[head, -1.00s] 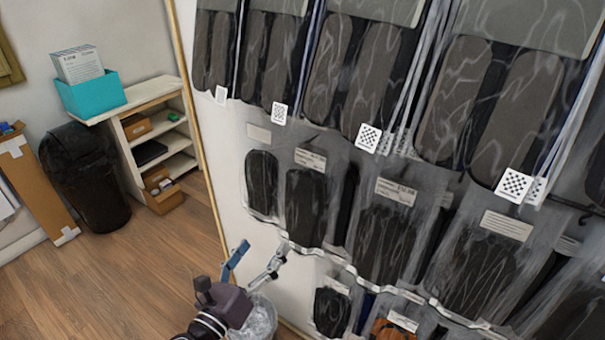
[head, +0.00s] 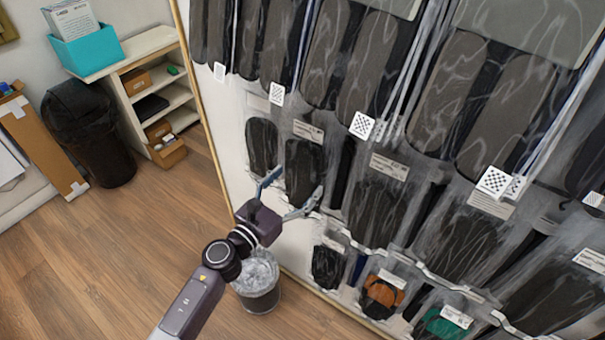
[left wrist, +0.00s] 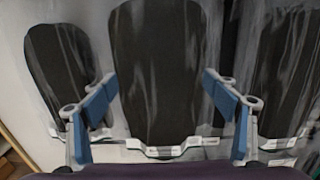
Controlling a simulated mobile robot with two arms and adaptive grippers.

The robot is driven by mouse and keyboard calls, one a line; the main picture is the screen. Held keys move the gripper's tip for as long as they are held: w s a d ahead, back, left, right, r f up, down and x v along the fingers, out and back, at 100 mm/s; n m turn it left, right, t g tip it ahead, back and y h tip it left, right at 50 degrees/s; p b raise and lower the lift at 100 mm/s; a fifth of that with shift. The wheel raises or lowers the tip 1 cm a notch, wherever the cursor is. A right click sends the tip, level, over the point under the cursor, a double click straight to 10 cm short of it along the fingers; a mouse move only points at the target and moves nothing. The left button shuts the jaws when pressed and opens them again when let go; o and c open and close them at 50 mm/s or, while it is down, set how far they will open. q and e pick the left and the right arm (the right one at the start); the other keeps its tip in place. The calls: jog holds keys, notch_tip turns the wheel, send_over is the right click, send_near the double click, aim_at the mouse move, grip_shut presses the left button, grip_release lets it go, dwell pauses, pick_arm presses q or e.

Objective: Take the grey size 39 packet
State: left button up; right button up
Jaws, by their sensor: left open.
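Clear packets of dark grey insoles hang in rows on the wall board. My left gripper (head: 297,184) is open in front of the lower part of a dark packet (head: 303,160), second from the left in the middle row. In the left wrist view, a dark packet (left wrist: 155,65) stands between the open blue-padded fingers (left wrist: 158,88), with its pale bottom edge below the fingertips. I see no grip on it. The labels are too small to read, so I cannot tell which packet is size 39. My right gripper is not in view.
Neighbouring packets hang close on the left (head: 262,143) and right (head: 375,205). Below hang smaller packets, one with orange (head: 384,290). A bin with a clear liner (head: 257,280) stands under my left arm. The wooden floor (head: 110,260) at left is clear.

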pick_arm(q)
jog(key=shift+w+d, duration=0.15)
jog(key=shift+w, duration=0.05)
jog(key=shift+c, duration=0.6)
jog(key=c, duration=1.2)
jog(key=shift+o, duration=0.2)
jog(key=shift+r, duration=0.1)
